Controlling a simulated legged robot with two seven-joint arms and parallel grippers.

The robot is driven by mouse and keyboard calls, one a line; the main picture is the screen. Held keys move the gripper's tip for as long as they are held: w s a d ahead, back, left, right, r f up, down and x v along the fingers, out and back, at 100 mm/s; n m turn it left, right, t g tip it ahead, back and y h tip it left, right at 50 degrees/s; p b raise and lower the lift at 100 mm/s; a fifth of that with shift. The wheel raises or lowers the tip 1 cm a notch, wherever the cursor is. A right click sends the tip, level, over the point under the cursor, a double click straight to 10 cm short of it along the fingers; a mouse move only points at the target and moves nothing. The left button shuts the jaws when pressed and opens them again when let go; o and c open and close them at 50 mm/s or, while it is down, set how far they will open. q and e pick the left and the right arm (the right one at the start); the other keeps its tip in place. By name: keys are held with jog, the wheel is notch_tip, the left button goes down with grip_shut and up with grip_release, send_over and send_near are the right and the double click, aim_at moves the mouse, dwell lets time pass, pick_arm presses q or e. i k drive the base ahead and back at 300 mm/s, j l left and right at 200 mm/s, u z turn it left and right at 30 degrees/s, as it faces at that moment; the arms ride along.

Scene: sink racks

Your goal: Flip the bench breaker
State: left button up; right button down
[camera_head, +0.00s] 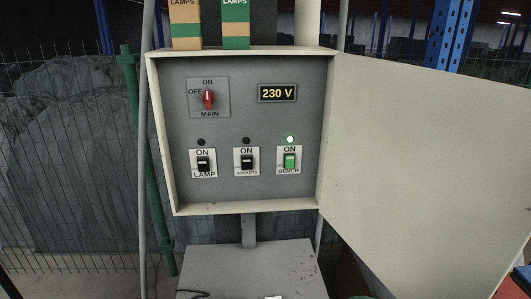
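The bench breaker (290,161) is at the lower right inside the open electrical box (242,209). Its switch is green, and the small lamp above it glows green. The lamp breaker (203,163) and the sockets breaker (246,161) beside it have black switches, and their lamps are dark. The red main knob (208,98) points up toward ON. The display (277,93) reads 230 V. Neither of my grippers shows in the head view.
The box door (420,160) stands wide open to the right. Two lamp cartons (186,25) (235,25) stand on top of the box. A grey surface (250,268) lies below it. A wire fence (70,150) stands at the left. The space before the switches is clear.

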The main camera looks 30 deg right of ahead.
aim_at(290, 158)
jog(key=z, duration=1.1)
